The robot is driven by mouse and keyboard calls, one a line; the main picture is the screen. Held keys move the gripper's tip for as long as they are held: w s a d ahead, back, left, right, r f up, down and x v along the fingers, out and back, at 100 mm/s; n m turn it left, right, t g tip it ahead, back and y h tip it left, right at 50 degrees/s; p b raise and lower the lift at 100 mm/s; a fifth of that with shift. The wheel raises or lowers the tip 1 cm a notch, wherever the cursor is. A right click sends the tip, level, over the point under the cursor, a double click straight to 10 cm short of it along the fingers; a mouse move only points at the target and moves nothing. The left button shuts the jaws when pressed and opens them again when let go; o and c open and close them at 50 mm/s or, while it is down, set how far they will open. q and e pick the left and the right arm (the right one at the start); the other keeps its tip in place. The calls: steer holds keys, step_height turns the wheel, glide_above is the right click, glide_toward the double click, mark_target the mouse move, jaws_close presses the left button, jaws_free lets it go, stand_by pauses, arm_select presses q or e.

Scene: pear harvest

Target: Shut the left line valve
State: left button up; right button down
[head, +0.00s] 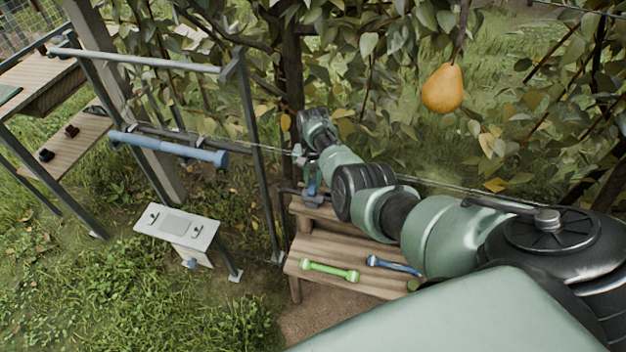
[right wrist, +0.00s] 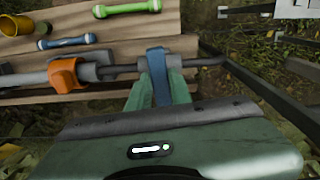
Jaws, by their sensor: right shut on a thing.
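My right gripper (head: 309,176) is beside the pipe over the wooden bench in the head view. In the right wrist view its green fingers (right wrist: 158,84) are shut on a blue valve lever (right wrist: 158,66). The lever lies across the grey pipe (right wrist: 112,73). Part of the blue lever (head: 311,187) also shows in the head view. A second valve, with an orange handle (right wrist: 66,75), sits on the same pipe, left of the blue one in the right wrist view. My arm hides it in the head view. My left gripper is not in view.
The wooden bench (head: 318,246) holds a green-ended tool (head: 330,271) and a blue-ended one (head: 394,265). A metal frame (head: 252,140) with a blue roller (head: 168,148) and a small panel stand (head: 178,226) are to the left. A pear (head: 442,88) hangs above my arm.

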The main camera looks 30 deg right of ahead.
mark_target(313, 183)
steer(key=shift+m, duration=0.6)
steer(key=c, duration=1.3)
jaws_free()
steer(key=shift+r, duration=0.35)
steer(key=shift+r+p, duration=0.75)
steer(key=shift+r, duration=2.8)
